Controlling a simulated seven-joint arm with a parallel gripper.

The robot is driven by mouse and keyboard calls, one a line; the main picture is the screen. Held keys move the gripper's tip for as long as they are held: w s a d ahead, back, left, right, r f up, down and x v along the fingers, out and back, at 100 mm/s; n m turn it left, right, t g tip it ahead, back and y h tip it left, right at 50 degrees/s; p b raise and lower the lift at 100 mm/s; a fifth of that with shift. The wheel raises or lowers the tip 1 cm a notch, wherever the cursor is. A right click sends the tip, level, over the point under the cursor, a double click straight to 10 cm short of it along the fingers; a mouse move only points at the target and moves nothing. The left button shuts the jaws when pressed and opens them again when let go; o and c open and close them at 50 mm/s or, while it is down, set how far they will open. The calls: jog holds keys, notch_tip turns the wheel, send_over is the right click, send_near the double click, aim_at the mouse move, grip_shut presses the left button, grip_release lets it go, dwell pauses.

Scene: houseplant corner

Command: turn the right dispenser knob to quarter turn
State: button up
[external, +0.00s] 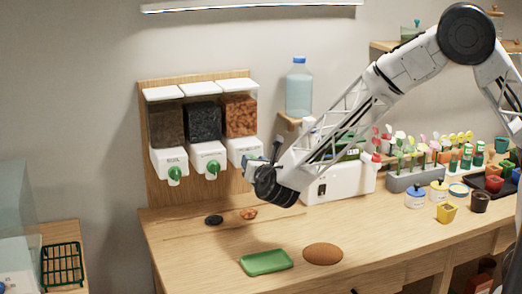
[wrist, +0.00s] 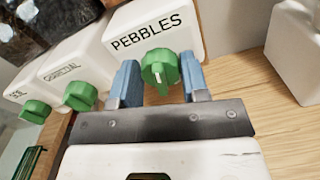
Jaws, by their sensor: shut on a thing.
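The right dispenser (external: 240,117) holds orange-brown pebbles, and its white outlet box reads PEBBLES (wrist: 152,36) in the wrist view. Its green knob (wrist: 159,67) sits on the front of that box, with a white mark on its face pointing roughly up and down. My gripper (wrist: 161,82) is shut on this knob, one blue finger on each side. In the external view my gripper (external: 264,163) is at the right dispenser's outlet and hides the knob.
The middle dispenser (external: 203,122) and left dispenser (external: 165,125) stand close to the left, each with a green knob. A white box (external: 338,182) is close on the right. A green tray (external: 266,262) and a brown oval mat (external: 322,253) lie on the wooden counter below.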

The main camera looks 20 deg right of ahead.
jog(key=m, duration=0.3)
jog(key=shift+d+m, duration=0.1)
jog(key=shift+m, duration=0.2)
jog(key=m, duration=0.4)
jog(key=shift+f+m, duration=0.1)
jog(key=shift+m, duration=0.2)
jog(key=m, duration=0.3)
jog(key=shift+m, duration=0.3)
jog(key=shift+f+m, duration=0.15)
jog(key=shift+m, duration=1.55)
jog(key=o, duration=0.9)
jog(key=shift+s, duration=0.15)
jog(key=s, duration=0.7)
jog(key=shift+s, duration=0.3)
